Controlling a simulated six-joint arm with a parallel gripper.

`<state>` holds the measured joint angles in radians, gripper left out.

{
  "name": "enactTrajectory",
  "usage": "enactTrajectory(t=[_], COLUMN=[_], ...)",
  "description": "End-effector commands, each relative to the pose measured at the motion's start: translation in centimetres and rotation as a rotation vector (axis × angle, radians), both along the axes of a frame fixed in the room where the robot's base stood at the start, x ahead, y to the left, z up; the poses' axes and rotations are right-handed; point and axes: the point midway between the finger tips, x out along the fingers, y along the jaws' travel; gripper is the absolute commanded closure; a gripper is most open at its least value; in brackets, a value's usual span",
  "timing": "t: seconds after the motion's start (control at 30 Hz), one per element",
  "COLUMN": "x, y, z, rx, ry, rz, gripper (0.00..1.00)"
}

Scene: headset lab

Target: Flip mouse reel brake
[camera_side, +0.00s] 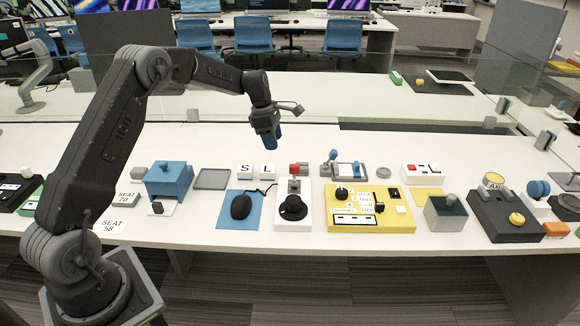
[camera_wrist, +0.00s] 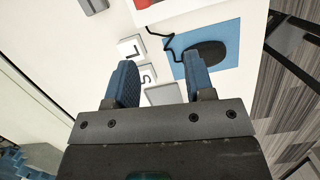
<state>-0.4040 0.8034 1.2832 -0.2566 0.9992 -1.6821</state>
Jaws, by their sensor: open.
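A black mouse (camera_side: 240,206) lies on a blue mat (camera_side: 225,220) near the table's front edge, and its cable runs up past the mat. The mouse also shows in the wrist view (camera_wrist: 205,54). Right of the mat is a white base (camera_side: 293,224) with a red-topped lever (camera_side: 294,170) and a black round part (camera_side: 293,207). I cannot tell which part is the reel brake. My gripper (camera_side: 274,137) hangs above and behind these things, open and empty. In the wrist view its two blue fingers (camera_wrist: 160,65) are spread apart, clear of the table.
White L (camera_side: 268,171) and S (camera_side: 245,171) tiles stand behind the mouse. A grey tray (camera_side: 211,179) and a blue box (camera_side: 169,179) lie left. A yellow panel (camera_side: 340,220) with knobs is right, then more devices. The table behind the tiles is clear.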

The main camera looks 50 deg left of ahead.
Motion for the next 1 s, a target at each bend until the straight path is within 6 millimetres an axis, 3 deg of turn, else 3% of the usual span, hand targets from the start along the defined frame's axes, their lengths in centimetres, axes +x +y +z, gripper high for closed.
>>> enactTrajectory(t=[0.2,0.33,0.8,1.0], x=[1.1,1.4,3.4,4.1], y=[1.7,1.5,-1.3,-2.2], z=[1.6,1.1,-7.2,-9.8], rx=[-0.164,-0.178,-0.175,-0.174], ry=[-0.050,-0.054,-0.053,-0.054], rz=[0.132,0.140,0.138,0.138], gripper=[0.51,0.51,0.51,0.51])
